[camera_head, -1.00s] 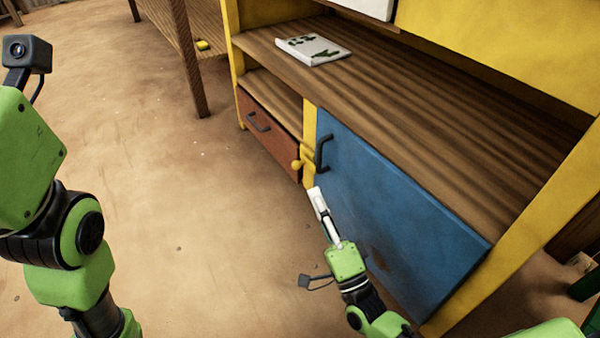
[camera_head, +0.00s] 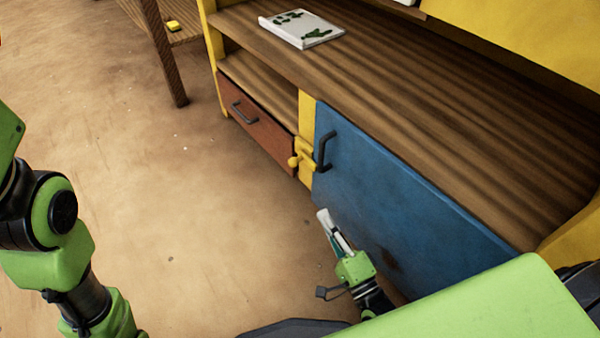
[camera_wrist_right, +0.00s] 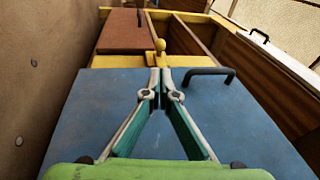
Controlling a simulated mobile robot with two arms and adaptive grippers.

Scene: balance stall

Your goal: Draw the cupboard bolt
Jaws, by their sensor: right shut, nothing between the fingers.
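The yellow cupboard bolt (camera_head: 301,157) sits on the yellow post at the left edge of the blue cupboard door (camera_head: 400,205). Its round knob sticks out, and it also shows in the right wrist view (camera_wrist_right: 159,50). The door has a black handle (camera_head: 324,151) and lies flush in the frame. My right gripper (camera_head: 324,216) is in front of the blue door, below the bolt and apart from it. Its fingers are shut with nothing between them, and in the right wrist view the fingertips (camera_wrist_right: 160,76) point toward the bolt. My left gripper is outside the head view.
A red-brown drawer (camera_head: 257,122) with a black handle is left of the bolt. A white booklet (camera_head: 301,29) with green marks lies on the wooden counter (camera_head: 420,100). Bare floor (camera_head: 190,220) lies left of the cupboard. A wooden table leg (camera_head: 165,55) stands behind.

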